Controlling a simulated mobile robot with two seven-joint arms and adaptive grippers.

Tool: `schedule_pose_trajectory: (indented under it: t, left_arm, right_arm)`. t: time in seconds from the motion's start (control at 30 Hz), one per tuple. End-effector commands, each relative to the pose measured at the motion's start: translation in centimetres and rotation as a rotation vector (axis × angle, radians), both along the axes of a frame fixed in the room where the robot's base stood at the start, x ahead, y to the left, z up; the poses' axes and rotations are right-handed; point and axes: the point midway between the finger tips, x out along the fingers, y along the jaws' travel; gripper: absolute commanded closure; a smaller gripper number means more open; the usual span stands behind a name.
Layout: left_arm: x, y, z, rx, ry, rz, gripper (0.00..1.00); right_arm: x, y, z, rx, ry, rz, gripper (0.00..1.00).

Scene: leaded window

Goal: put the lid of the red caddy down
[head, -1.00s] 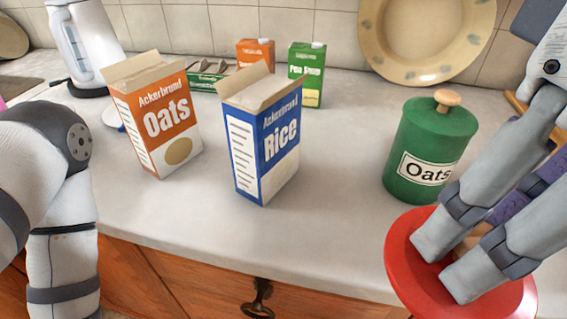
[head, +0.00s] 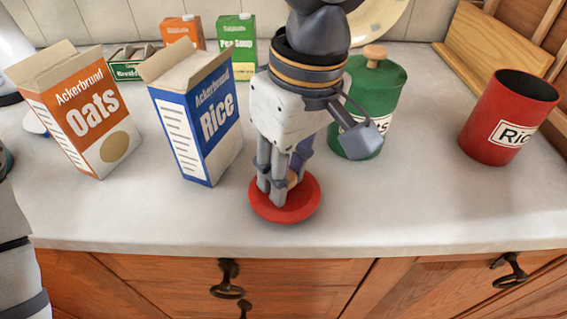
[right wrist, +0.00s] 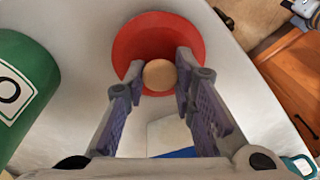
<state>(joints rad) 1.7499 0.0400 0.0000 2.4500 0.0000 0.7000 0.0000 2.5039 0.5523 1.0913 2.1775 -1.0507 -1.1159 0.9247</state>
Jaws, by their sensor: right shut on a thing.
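The red lid (head: 300,207) is at the counter's front middle, in front of the green caddy. My right gripper (head: 279,190) points down and is shut on the lid's wooden knob. In the right wrist view, the knob (right wrist: 160,75) sits between the fingertips (right wrist: 160,84), with the red disc (right wrist: 140,42) behind it. I cannot tell whether the lid touches the counter. The red caddy (head: 496,124), labelled Rice in part, stands open-topped at the right. My left gripper is out of view; only part of my left arm shows.
A green caddy (head: 387,90) with its lid on stands behind my right gripper. A Rice box (head: 211,120) and an Oats box (head: 85,120) stand to the left. Cartons stand at the back. The counter (head: 420,190) is clear between the lid and red caddy.

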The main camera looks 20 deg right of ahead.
Motion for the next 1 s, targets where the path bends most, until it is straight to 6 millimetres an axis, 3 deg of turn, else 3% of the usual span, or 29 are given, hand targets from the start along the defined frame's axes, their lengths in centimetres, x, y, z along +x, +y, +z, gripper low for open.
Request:
schedule_pose_trajectory:
  t: [0.3, 0.33, 0.4, 0.43, 0.77, 0.87, 1.0]
  left_arm:
    - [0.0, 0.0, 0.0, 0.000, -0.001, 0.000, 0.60]
    - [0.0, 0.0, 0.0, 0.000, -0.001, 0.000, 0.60]
    - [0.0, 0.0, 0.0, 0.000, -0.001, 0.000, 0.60]
    - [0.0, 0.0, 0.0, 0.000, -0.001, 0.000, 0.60]
    - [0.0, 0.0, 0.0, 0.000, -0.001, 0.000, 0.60]
    - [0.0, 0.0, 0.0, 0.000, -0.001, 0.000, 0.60]
    - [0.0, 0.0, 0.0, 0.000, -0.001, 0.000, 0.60]
  right_arm:
    - [0.0, 0.0, -0.3, -0.001, -0.002, 0.000, 1.00]
    - [0.0, 0.0, -0.3, -0.001, -0.002, 0.000, 0.74]
    - [0.0, 0.0, -0.3, 0.000, -0.001, 0.000, 0.58]
    - [0.0, 0.0, -0.3, 0.000, -0.001, -0.001, 0.56]
    - [0.0, 0.0, 0.1, 0.002, -0.001, -0.001, 0.56]
    - [0.0, -0.2, 1.5, 0.000, -0.006, -0.004, 0.56]
    - [-0.2, -0.5, 4.9, 0.001, -0.010, -0.004, 0.56]
